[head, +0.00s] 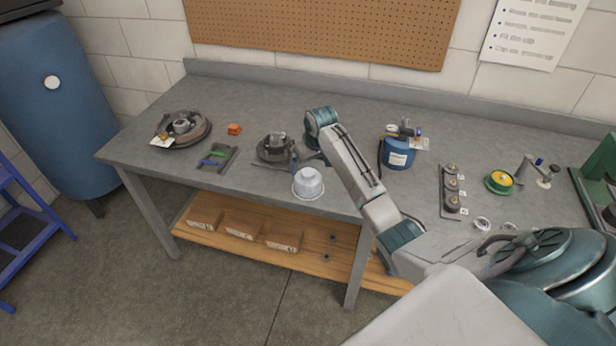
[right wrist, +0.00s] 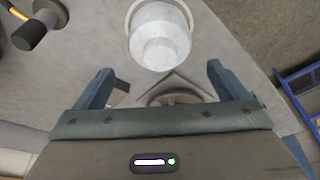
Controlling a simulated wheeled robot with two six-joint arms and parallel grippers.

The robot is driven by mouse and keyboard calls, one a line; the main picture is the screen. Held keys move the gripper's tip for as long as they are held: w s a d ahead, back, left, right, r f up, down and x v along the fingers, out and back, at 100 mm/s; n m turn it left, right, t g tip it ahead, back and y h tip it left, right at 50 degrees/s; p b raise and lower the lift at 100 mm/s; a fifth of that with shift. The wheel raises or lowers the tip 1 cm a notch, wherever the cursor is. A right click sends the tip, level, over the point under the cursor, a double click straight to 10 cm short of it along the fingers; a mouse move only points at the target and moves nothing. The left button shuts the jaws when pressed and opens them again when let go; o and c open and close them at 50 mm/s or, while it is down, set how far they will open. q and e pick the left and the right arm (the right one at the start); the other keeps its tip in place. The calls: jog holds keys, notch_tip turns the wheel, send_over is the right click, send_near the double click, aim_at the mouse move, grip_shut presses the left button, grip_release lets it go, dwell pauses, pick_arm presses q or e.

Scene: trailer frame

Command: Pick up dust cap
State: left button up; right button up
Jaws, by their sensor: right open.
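The dust cap, a pale metal cup with a wider rim (head: 309,183), stands near the front edge of the grey workbench. It also shows at the top middle of the right wrist view (right wrist: 160,38). My right gripper (right wrist: 160,74) is open and empty, its two fingers apart. The cap lies just beyond the fingertips, roughly centred between them, and is not gripped. In the head view my right arm reaches over the bench, and the gripper is beside the cap, partly hidden by the wrist. My left gripper is not in view.
On the grey workbench (head: 260,100), a dark hub (head: 272,149) sits close behind the cap. A hub on a disc (head: 190,136) stands at left.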

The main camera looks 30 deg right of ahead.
aim_at(308, 172)
jog(key=p+x, duration=0.2)
jog(key=x, duration=0.3)
jog(key=shift+f+p, duration=0.1)
jog(key=shift+p, duration=0.25)
jog(key=shift+w+f, duration=0.15)
jog(key=shift+f, duration=0.2)
jog(key=shift+c, duration=0.2)
jog(key=c, duration=0.7)
